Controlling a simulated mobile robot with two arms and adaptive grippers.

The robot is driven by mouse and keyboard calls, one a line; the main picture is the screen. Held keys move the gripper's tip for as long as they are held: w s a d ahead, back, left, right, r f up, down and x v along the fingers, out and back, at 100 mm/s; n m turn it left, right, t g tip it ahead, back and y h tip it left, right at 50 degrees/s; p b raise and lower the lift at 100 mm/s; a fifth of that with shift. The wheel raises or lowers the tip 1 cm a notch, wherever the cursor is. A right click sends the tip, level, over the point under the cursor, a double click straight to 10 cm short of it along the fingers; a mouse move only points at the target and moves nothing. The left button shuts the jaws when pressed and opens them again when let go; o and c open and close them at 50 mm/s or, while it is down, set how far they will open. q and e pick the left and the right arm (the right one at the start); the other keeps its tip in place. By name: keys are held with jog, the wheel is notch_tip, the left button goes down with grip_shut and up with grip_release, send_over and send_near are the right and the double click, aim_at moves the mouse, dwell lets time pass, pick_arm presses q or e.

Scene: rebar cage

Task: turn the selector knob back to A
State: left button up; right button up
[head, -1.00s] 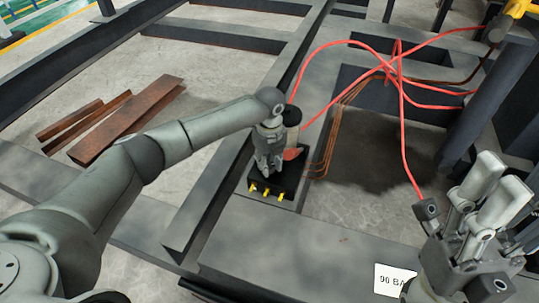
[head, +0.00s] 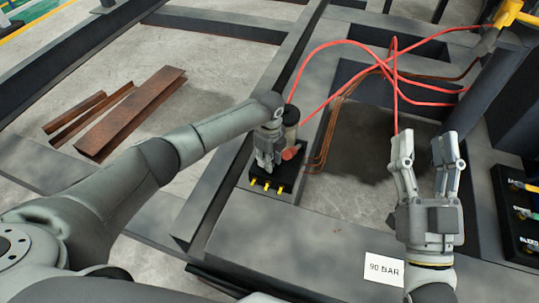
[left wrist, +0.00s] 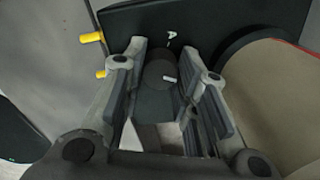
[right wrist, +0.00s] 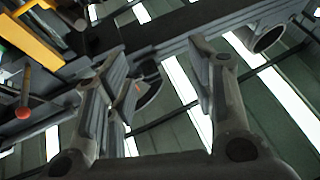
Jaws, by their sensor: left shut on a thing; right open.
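In the left wrist view my left gripper (left wrist: 168,95) is shut around the dark round knob (left wrist: 158,70), which carries a short white mark. A pale letter shows on the box face beyond the knob, too small to read surely. My right gripper (head: 428,160) is open and empty, fingers up, over the right of the frame; its fingers also show in the right wrist view.
A dark cylinder (head: 291,114) and a red part (head: 291,153) stand close beside my left gripper. Red hoses (head: 395,80) loop behind it. A "90 BAR" card (head: 384,270) lies on the frame below my right gripper. A black panel (head: 520,215) stands at the right edge.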

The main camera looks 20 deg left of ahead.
pick_arm(q)
jog(key=shift+r+n+p, duration=0.2)
jog(key=shift+n+p, duration=0.5)
jog(key=shift+p, duration=0.1)
jog(key=shift+n+p, duration=0.7)
jog(key=shift+p, duration=0.05)
pick_arm(e)
notch_tip(320, 180, down, 14)
jog(key=d+g+h, duration=0.2)
jog(key=g+h, duration=0.1)
jog(key=g, duration=0.6)
pick_arm(q)
jog(key=shift+n+p, duration=0.75)
jog(key=shift+n, duration=0.25)
jog(key=shift+f+n+p, duration=0.1)
jog(key=shift+n+p, duration=0.45)
jog(key=shift+n, duration=0.65)
pick_arm(e)
jog(key=s+d+f+m+g+h, duration=0.1)
jog(key=s+d+f+g+h, duration=0.1)
jog(key=s+d+f+g, duration=0.2)
jog(key=shift+s+d+f+g, duration=0.15)
jog(key=shift+s+f+g, duration=1.75)
jog(key=shift+s+f, duration=1.25)
jog(key=shift+s+r, duration=0.35)
jog(key=shift+r, duration=0.05)
pick_arm(q)
jog(key=o, duration=1.1)
jog(key=shift+c, duration=0.2)
notch_tip(320, 180, up, 12)
